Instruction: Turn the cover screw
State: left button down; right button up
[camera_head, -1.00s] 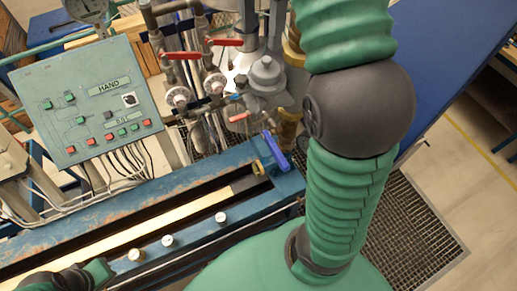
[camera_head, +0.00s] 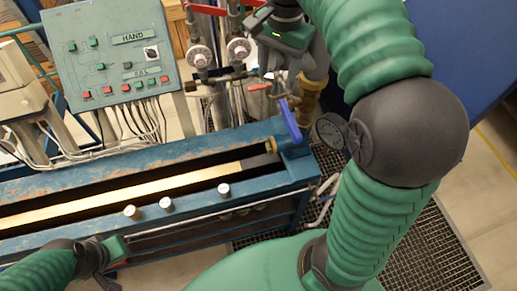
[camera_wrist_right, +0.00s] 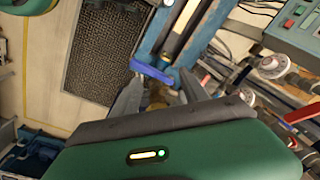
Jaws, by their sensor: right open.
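A blue bar-shaped handle (camera_head: 290,120), which may be the cover screw, stands at the right end of the blue trough (camera_head: 100,187). In the right wrist view the blue handle (camera_wrist_right: 152,73) lies ahead of my right gripper (camera_wrist_right: 161,78), between the fingertips in the picture. The fingers are spread, and I see no grip on the handle. In the head view my right gripper (camera_head: 268,58) is above and behind the handle, in front of the pipework. My left gripper (camera_head: 112,262) is at the lower left by the trough's front; its fingers are unclear.
A control panel (camera_head: 110,55) with buttons stands behind the trough at left. Pipes with red valve levers (camera_head: 207,9) stand behind its right end. White-topped knobs (camera_head: 166,204) line the front.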

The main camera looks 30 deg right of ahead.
jog(key=a+f+n+b, duration=0.2)
jog(key=f+b, duration=0.3)
jog(key=f, duration=0.7)
jog(key=a+f+n+b, duration=0.3)
jog(key=f+b, duration=0.2)
jog(key=f, duration=0.8)
jog(key=shift+w+a+n+t+b, duration=0.15)
jog(key=shift+w+n+t+b, duration=0.1)
jog(key=shift+n+t+b, duration=0.15)
